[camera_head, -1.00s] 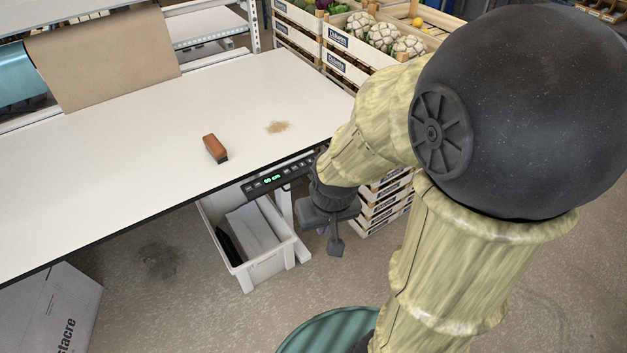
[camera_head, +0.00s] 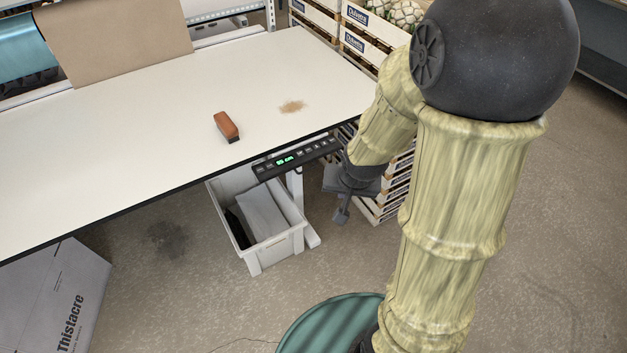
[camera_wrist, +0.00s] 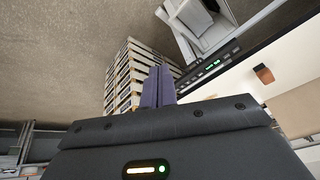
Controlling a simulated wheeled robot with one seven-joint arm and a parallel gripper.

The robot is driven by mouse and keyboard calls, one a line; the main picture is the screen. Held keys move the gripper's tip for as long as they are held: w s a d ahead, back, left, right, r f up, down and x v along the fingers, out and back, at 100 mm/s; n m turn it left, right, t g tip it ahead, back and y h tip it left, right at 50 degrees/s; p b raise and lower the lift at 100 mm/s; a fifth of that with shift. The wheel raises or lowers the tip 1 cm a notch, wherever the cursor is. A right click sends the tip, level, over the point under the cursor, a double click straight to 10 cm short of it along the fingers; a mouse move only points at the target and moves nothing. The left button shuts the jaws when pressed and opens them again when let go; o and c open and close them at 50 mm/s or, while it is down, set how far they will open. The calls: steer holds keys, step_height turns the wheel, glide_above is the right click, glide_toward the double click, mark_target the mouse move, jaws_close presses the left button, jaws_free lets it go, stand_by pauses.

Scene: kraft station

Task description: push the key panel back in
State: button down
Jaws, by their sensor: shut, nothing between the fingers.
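The key panel (camera_head: 297,158) is a slim black bar with green lit digits and a row of small keys. It sits under the front edge of the white table (camera_head: 120,160) near its right end and shows standing out from that edge. It also shows in the wrist view (camera_wrist: 213,65), to the upper right of my fingers. My gripper (camera_head: 341,215) is below and to the right of the panel, apart from it. In the wrist view my fingers (camera_wrist: 158,86) are together with nothing between them. My forearm hides the area just right of the panel.
A brown-orange block (camera_head: 227,127) and a tan powdery patch (camera_head: 291,107) lie on the table. A white bin (camera_head: 268,246) stands under the panel, beside a table leg. Stacked crates (camera_head: 398,185) stand behind my gripper. A cardboard box (camera_head: 50,290) is at lower left.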

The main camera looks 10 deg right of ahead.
steer(key=w+d+f+m+t+y+b, duration=0.1)
steer(key=w+f+m+t+y+b, duration=0.2)
steer(key=w+f+m, duration=0.7)
step_height(320, 180, down, 4)
steer(key=w+t+b, duration=0.1)
steer(key=t+b, duration=0.1)
steer(key=b, duration=0.2)
steer(key=shift+w+d+y, duration=0.3)
steer(key=shift+w+d, duration=0.05)
steer(key=shift+w, duration=0.05)
steer(key=shift+f, duration=0.1)
steer(key=w+a+f+p, duration=0.1)
steer(key=w+a+f, duration=0.1)
steer(key=w, duration=0.3)
steer(key=w+a+f+p, duration=0.1)
steer(key=w+f, duration=0.2)
steer(key=w, duration=0.3)
steer(key=shift+a+f, duration=0.2)
steer(key=shift+a, duration=0.2)
steer(key=shift+w+a, duration=0.1)
steer(key=shift+w, duration=0.1)
